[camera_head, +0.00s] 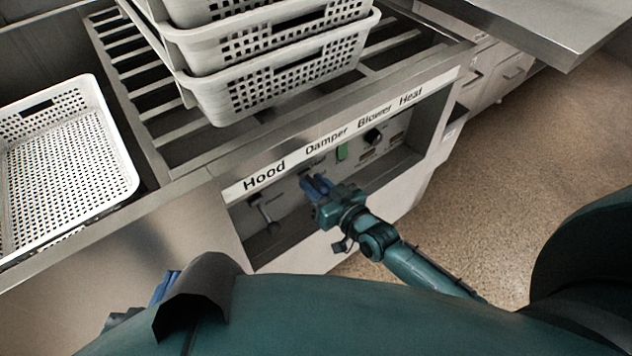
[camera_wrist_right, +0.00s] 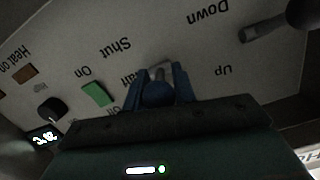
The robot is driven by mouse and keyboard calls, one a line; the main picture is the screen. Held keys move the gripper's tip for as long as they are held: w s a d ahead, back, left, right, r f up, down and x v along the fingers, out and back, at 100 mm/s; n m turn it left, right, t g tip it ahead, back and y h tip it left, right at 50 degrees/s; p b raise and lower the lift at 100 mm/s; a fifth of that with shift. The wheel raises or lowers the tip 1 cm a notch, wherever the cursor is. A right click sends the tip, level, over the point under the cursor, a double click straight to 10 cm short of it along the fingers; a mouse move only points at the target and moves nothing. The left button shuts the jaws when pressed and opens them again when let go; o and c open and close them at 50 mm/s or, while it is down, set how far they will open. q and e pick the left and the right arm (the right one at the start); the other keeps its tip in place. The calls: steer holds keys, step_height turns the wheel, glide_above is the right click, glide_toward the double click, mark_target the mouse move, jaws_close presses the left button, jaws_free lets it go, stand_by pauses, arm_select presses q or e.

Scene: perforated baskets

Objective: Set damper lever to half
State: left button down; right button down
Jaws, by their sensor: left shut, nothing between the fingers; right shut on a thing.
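The recessed control panel (camera_head: 370,160) carries the labels Hood, Damper, Blower and Heat. My right gripper (camera_head: 318,187) reaches into it below the Damper label. In the right wrist view, the blue fingers of my right gripper (camera_wrist_right: 158,88) are shut on the small grey damper lever (camera_wrist_right: 160,70), whose tip shows between them. The word Shut is readable beside it; a partly covered label ending like "Half" lies by the left finger. The lever's exact setting is hard to tell. My left gripper (camera_head: 165,288) is shut and empty at lower left, partly hidden by my body.
The hood lever (camera_head: 267,214) stands left of my right gripper and also shows in the wrist view (camera_wrist_right: 265,28). A green switch (camera_head: 342,152) and black knob (camera_head: 373,136) lie to the right. Stacked white baskets (camera_head: 285,75) stand on the slatted rack above; another basket (camera_head: 120,150) is left.

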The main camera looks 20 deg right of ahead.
steer(key=shift+f, duration=0.1)
steer(key=c, duration=1.2)
jaws_free()
steer(key=shift+o, duration=0.2)
arm_select(q)
steer(key=shift+a+r+n+p, duration=0.2)
steer(key=shift+r+n+p, duration=0.1)
steer(key=shift+r+p, duration=0.75)
arm_select(e)
steer(key=v, duration=1.3)
arm_select(q)
steer(key=shift+f, duration=0.15)
arm_select(e)
steer(key=shift+s, duration=0.15)
